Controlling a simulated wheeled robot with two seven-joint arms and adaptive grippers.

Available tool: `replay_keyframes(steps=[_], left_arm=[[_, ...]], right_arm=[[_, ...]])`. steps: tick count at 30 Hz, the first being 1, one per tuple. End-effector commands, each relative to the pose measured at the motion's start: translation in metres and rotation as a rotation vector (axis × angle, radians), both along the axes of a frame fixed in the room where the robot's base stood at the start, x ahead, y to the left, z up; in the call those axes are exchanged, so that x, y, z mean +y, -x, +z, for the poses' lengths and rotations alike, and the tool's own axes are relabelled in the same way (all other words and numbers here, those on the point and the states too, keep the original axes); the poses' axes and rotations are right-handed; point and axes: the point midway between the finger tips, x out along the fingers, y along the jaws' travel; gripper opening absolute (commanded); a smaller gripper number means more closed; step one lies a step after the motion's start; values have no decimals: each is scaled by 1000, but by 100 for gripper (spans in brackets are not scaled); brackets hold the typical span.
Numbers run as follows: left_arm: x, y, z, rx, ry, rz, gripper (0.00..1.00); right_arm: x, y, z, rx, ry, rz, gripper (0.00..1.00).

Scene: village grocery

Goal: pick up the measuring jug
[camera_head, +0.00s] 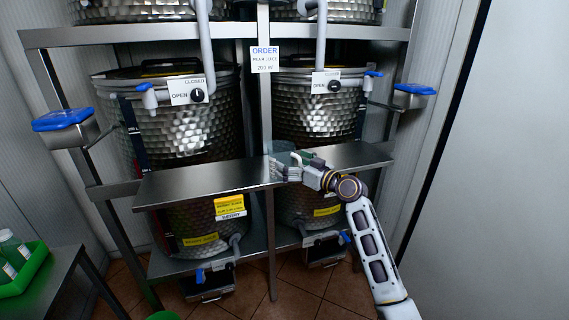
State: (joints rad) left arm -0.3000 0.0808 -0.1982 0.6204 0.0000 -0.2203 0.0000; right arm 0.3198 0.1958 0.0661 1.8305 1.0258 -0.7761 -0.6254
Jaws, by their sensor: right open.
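What looks like the clear measuring jug (283,146) shows faintly on the narrow steel shelf, in front of the post between the two big tanks. It is small and partly hidden by my right gripper (282,168). My right arm comes in from the lower right, and this gripper is open at the jug, pointing left. I cannot tell whether its fingers touch the jug or are around it. My left gripper is not in view.
Two dimpled steel tanks (185,130) with taps stand in a metal rack. An order sign (265,59) reads milk juice, 200 ml. The shelf (200,183) is bare to the left. A green crate (22,272) with bottles sits at the lower left.

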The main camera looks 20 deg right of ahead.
Motion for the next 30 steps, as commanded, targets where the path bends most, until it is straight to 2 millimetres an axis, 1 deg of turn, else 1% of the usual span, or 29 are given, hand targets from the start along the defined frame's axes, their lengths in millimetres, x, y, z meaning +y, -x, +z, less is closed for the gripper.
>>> replay_keyframes(steps=[1, 3, 9, 24, 25, 26, 30], left_arm=[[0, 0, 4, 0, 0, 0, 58], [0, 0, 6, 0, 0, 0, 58], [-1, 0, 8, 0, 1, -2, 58], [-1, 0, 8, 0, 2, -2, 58], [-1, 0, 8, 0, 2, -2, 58], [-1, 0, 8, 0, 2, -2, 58], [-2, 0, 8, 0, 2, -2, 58]], right_arm=[[3, -5, 2, 1, -2, 1, 100], [6, -11, 1, 1, -2, 0, 100], [12, -21, 0, 0, 1, 0, 100], [13, -22, -1, 1, 2, 0, 100], [13, -22, -1, 0, 1, 0, 99], [13, -22, -1, 0, 1, 0, 95], [13, -22, -1, 0, 1, 0, 77]])
